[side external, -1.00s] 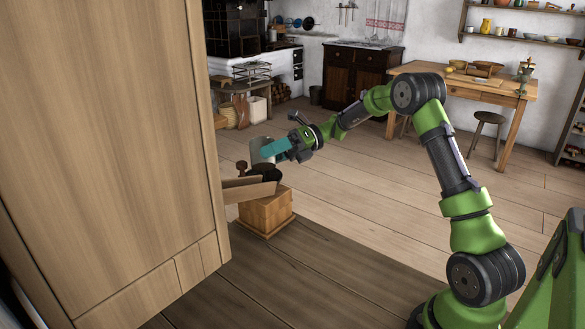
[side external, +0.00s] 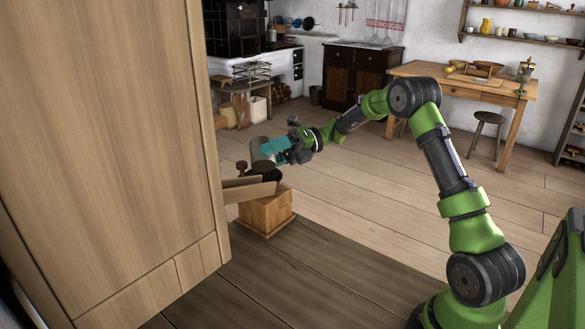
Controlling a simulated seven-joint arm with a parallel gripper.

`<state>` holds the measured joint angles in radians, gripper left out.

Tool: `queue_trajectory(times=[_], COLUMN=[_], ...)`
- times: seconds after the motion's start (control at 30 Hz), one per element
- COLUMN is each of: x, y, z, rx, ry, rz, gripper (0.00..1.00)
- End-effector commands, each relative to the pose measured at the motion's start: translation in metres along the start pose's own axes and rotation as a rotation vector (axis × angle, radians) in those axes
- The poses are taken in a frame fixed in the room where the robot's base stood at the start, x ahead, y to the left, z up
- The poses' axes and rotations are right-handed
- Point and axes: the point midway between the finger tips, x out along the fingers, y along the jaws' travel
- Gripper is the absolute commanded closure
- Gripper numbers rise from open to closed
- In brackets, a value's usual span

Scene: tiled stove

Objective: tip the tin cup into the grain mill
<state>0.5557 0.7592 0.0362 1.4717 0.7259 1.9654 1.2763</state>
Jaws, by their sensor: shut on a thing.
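The grain mill (side external: 265,212) is a wooden box with a dark top part and a knobbed handle (side external: 241,167), standing low beside the big wooden cabinet. My gripper (side external: 273,148) has teal fingers and is shut on the grey tin cup (side external: 257,150). The cup is just above the mill's dark top and is tilted over, its dark opening turned down towards the mill. Whether anything leaves the cup is too small to tell. The near board partly hides the mill's upper left side.
The tall wooden cabinet (side external: 110,150) fills the left, close to the mill. A pale board (side external: 250,190) sticks out in front of the mill's top. The floor (side external: 370,200) to the right of the mill is clear. A work table (side external: 450,86) and a stool (side external: 487,120) stand farther back.

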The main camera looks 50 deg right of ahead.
Motion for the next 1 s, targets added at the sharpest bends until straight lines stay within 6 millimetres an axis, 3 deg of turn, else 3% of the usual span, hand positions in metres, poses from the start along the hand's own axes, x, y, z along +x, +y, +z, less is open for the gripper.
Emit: queue_trajectory(times=[0.53, 0.77, 1.0], x=[-0.0001, -0.0002, -0.0004], y=[0.0002, -0.0031, -0.0027], z=[0.0003, 0.0001, 0.0004], rx=[0.000, 0.151, 0.163], ry=[-0.001, -0.019, -0.021], rz=[0.000, 0.063, 0.068], gripper=[0.67, 0.67, 0.67])
